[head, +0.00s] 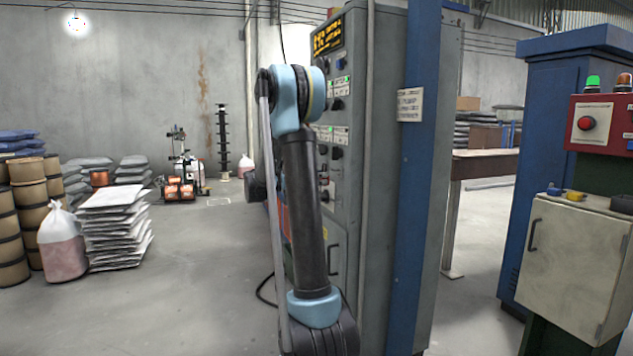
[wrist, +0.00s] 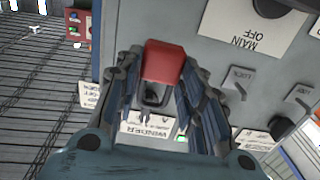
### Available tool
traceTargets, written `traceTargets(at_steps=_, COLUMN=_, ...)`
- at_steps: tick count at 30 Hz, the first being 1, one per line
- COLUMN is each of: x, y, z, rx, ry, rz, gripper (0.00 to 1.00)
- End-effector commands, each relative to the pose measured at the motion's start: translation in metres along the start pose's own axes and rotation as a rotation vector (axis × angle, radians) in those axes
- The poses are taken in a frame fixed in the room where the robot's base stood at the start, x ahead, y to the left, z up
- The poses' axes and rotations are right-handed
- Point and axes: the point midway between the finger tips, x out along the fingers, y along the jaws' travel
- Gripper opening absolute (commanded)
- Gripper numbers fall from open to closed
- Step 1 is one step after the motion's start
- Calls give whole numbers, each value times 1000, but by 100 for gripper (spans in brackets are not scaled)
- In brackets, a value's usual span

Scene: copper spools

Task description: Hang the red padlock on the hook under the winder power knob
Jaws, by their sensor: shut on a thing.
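In the wrist view, the red padlock (wrist: 163,62) is between the fingers of my gripper (wrist: 160,80), which is shut on it. Its grey shackle (wrist: 153,97) points down the picture, toward the upside-down WINDER label (wrist: 148,131) on the grey panel. The hook under the winder knob cannot be made out clearly behind the shackle and fingers. I cannot tell whether the shackle touches it. In the head view, the control cabinet (head: 343,120) stands behind my arm, and my gripper cannot be made out.
In the wrist view, a MAIN OFF label (wrist: 249,27) and grey hooks by LOCK labels, one of them here (wrist: 238,84), lie right of my gripper. A blue post (head: 418,190) borders the cabinet in the head view.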

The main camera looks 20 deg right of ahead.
Motion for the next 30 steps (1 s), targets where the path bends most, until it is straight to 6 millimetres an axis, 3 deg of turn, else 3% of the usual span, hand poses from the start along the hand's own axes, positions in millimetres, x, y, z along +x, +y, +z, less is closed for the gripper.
traceTargets(at_steps=30, x=44, y=0, z=12, rx=0, ry=0, rz=0, gripper=6)
